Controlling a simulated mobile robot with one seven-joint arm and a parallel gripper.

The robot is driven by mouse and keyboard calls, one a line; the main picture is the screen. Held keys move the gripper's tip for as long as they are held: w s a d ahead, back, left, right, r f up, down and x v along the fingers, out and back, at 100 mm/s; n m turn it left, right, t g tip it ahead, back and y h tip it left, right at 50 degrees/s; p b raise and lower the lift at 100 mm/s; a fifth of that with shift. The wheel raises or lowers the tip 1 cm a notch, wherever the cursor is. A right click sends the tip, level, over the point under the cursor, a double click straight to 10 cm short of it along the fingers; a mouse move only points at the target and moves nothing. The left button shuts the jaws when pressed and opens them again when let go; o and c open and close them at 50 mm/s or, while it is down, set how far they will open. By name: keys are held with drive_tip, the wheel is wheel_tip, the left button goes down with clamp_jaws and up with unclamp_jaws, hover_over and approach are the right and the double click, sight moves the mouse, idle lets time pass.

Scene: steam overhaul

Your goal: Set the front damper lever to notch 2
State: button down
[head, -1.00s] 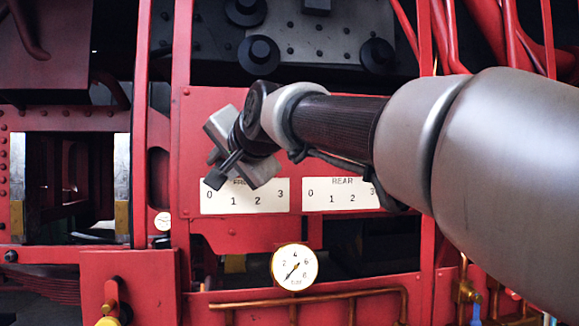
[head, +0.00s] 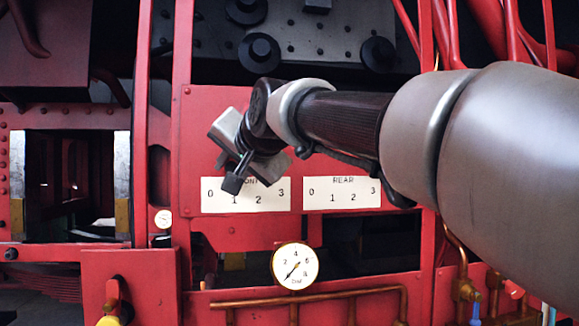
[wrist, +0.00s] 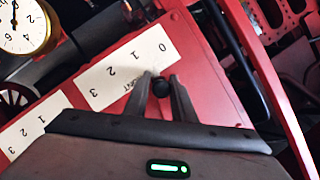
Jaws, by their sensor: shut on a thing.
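The front damper's white scale plate (head: 246,203) is on the red panel, marked 0 to 3. It also shows upside down in the wrist view (wrist: 112,76). The front lever's black knob (wrist: 160,87) sits between my gripper's fingers (wrist: 162,94), which are shut on it. In the head view my gripper (head: 252,158) stands in front of the plate's upper edge and hides the lever and part of the lettering. The lever's exact notch is hard to read; my gripper is over the left half of the plate, around 0 to 1.
The rear scale plate (head: 342,192) is just to the right, partly below my forearm. A round brass gauge (head: 295,265) hangs below the plates. A copper pipe (head: 330,295) runs under it. Red uprights flank the panel.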

drive_tip(key=shift+w+d+n+h+p, duration=0.15)
drive_tip(key=shift+w+d+n+h, duration=0.2)
drive_tip(key=shift+d, duration=0.45)
drive_tip(key=shift+w+d+n+h+p, duration=0.1)
drive_tip(key=shift+d+n+h+p, duration=0.1)
drive_tip(key=shift+d+n+h, duration=0.4)
drive_tip(key=shift+w+d+n+h+p, duration=0.2)
drive_tip(key=shift+d+n, duration=0.25)
drive_tip(key=shift+d, duration=0.6)
drive_tip(key=shift+r, duration=0.1)
drive_tip(key=c, duration=1.6)
unclamp_jaws()
drive_tip(key=shift+w, duration=0.1)
drive_tip(key=shift+o, duration=0.2)
drive_tip(key=shift+d, duration=0.2)
drive_tip(key=shift+a, duration=0.2)
drive_tip(key=b+v, duration=0.2)
drive_tip(key=v, duration=1.5)
drive_tip(key=shift+s, duration=0.25)
